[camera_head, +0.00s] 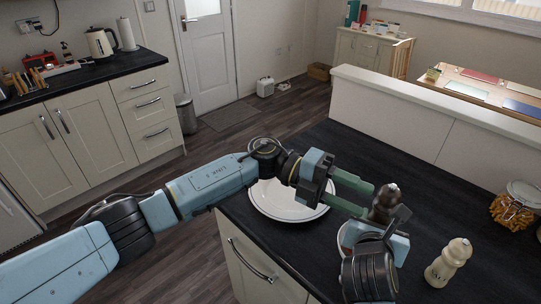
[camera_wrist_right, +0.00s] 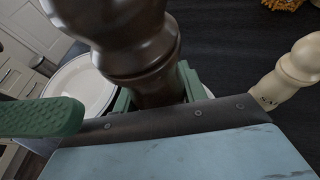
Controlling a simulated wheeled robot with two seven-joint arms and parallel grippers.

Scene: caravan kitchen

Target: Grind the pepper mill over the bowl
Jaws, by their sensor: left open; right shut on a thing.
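The dark brown pepper mill (camera_head: 386,198) stands roughly upright over the black worktop, and it fills the upper part of the right wrist view (camera_wrist_right: 130,45). My right gripper (camera_head: 378,222) is shut on its lower body. My left gripper (camera_head: 357,197) reaches in from the left with its green fingers apart, their tips beside the mill's upper part; I cannot tell whether they touch it. The bowl (camera_head: 343,236) shows only as a pale rim with something reddish inside, beneath the mill and mostly hidden by my right gripper.
A white plate (camera_head: 272,207) lies left of the bowl, partly under my left arm. A cream mill-shaped shaker (camera_head: 447,263) stands to the right, also in the right wrist view (camera_wrist_right: 290,72). A glass jar (camera_head: 512,208) is at the far right. The worktop behind the mill is clear.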

